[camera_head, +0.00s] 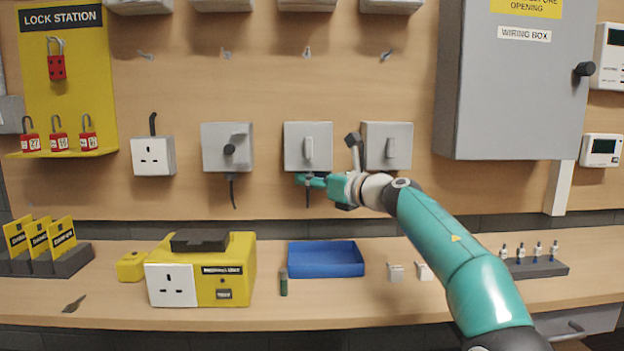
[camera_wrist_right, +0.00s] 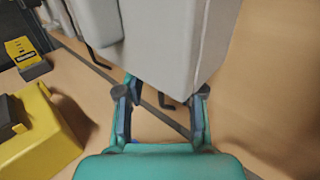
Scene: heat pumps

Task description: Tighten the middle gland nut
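The middle grey switch box (camera_head: 308,142) is on the wooden wall between two similar boxes, with a short dark cable (camera_head: 307,199) hanging below it. My right gripper (camera_head: 304,180) is just under this box, coming in from the right. In the right wrist view the fingers of my right gripper (camera_wrist_right: 162,98) stand apart below a grey box (camera_wrist_right: 180,45). A dark cable piece (camera_wrist_right: 167,102) shows in the gap between them. The middle gland nut cannot be made out; the box and fingers hide that spot. My left gripper is not in view.
The left box (camera_head: 214,138) and right box (camera_head: 398,132) flank the middle one closely. Below on the bench are a blue tray (camera_head: 325,262), a yellow test unit (camera_head: 238,262) and a small green cylinder (camera_head: 284,284). A large wiring box (camera_head: 510,90) stands out at right.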

